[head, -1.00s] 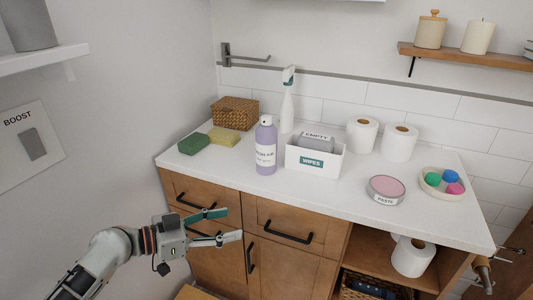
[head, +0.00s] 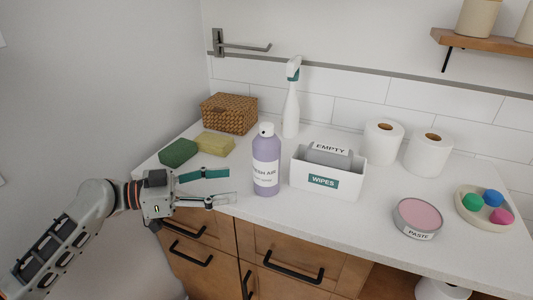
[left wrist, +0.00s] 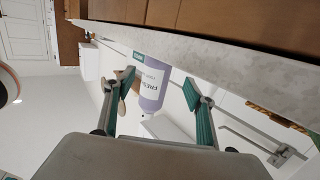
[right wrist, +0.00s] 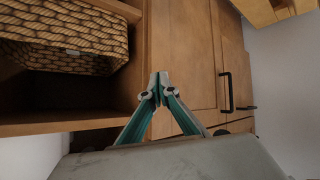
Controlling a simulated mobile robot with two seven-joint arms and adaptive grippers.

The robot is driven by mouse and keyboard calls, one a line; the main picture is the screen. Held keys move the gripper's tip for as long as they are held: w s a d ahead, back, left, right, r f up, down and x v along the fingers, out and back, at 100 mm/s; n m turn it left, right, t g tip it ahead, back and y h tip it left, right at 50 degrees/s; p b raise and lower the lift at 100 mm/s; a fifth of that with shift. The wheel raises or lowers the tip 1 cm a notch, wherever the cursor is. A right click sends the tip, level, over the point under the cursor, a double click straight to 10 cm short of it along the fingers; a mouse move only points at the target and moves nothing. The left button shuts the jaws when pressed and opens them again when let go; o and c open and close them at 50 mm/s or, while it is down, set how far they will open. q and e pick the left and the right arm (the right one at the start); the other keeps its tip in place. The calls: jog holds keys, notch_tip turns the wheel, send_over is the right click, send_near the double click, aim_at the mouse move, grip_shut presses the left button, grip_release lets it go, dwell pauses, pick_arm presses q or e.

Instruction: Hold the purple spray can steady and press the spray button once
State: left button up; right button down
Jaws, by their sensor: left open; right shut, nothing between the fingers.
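The purple spray can (head: 266,165) stands upright on the white counter, with a white cap and a white "FRESH AIR" label. My left gripper (head: 232,185) is open at the counter's front edge, to the left of the can and pointing toward it, with a gap between. In the left wrist view the can (left wrist: 151,86) shows between and beyond the two open fingers (left wrist: 160,85). Its spray button is at the white top and too small to make out. My right gripper (right wrist: 158,80) is shut and empty, facing the cabinet fronts below the counter; it is not in the head view.
The wipes box (head: 330,173) stands close right of the can. A white spray bottle (head: 291,105) is behind it. Green (head: 178,152) and yellow (head: 214,145) sponges and a wicker basket (head: 230,114) are at the left. A paste tin (head: 417,217) and toilet rolls (head: 383,143) are farther right.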

aim_at(258, 182)
pick_arm(q)
jog(key=shift+d+r, duration=0.15)
jog(key=shift+d, duration=0.2)
jog(key=p+x, duration=0.1)
jog(key=x, duration=0.1)
jog(key=p+x, duration=0.1)
jog(key=x, duration=0.1)
jog(key=shift+d+r, duration=0.15)
jog(key=x, duration=0.2)
jog(key=f+b+x, duration=0.1)
jog(key=x, duration=0.1)
jog(key=shift+r, duration=0.1)
jog(key=shift+d, duration=0.25)
jog(key=shift+w+d+r, duration=0.1)
jog(key=c, duration=0.7)
pick_arm(e)
jog(key=shift+s+a+r, duration=0.15)
jog(key=shift+s+r, duration=0.05)
jog(key=shift+r, duration=0.1)
